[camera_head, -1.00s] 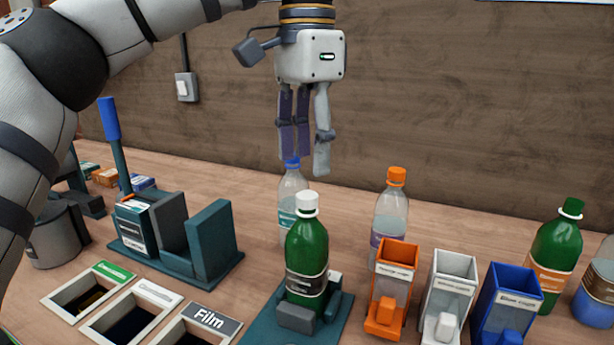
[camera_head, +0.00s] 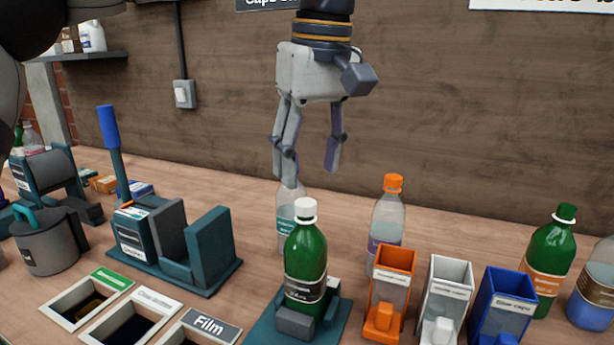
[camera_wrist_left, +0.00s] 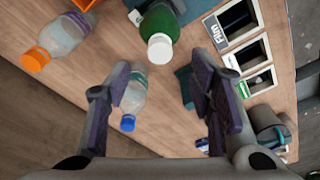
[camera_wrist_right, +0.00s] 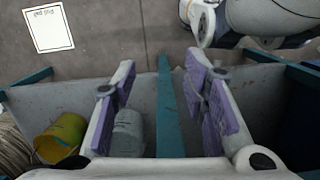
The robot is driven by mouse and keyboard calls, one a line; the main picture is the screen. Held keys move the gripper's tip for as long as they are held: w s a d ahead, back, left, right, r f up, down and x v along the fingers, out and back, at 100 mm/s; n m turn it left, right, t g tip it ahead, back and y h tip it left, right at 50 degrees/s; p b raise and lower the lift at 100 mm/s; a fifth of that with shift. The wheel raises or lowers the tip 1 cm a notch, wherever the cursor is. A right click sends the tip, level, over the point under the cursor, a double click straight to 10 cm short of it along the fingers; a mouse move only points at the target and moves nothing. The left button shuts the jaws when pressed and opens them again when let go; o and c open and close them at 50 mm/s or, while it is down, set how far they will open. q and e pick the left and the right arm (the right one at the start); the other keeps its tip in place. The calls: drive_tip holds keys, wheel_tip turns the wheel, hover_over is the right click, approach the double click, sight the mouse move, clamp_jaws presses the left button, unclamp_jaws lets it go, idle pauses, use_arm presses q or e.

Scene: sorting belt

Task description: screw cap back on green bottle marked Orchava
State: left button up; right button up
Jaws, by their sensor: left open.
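A green bottle (camera_head: 305,252) with a white cap (camera_head: 305,209) and a dark label stands upright in a teal holder (camera_head: 262,331). It also shows in the left wrist view (camera_wrist_left: 161,22). Another green bottle (camera_head: 550,258) with an orange label and a green top stands at the right. I cannot read either bottle's label. My left gripper (camera_head: 310,175) is open and empty, pointing down above a clear bottle (camera_head: 290,212), whose blue cap (camera_wrist_left: 128,123) shows in the left wrist view. My right gripper (camera_wrist_right: 160,95) is open and empty over a grey bin, outside the head view.
Orange (camera_head: 391,278), white (camera_head: 446,285) and blue (camera_head: 502,300) cap boxes stand right of the holder. A clear bottle with an orange cap (camera_head: 393,183) stands behind. A teal stand (camera_head: 215,250) and lidded pot (camera_head: 50,243) are left. A yellow bucket (camera_wrist_right: 62,138) lies in the bin.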

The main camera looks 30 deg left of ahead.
sight(307, 202)
use_arm(q)
drive_tip(key=f, duration=0.5)
drive_tip(key=shift+w+a+f, duration=0.2)
drive_tip(key=shift+a, duration=0.1)
clamp_jaws()
drive_tip(key=c, duration=1)
unclamp_jaws()
drive_tip(key=shift+c, duration=0.2)
clamp_jaws()
drive_tip(key=m, duration=0.5)
drive_tip(key=shift+t+h, duration=0.3)
drive_tip(key=shift+h, duration=0.1)
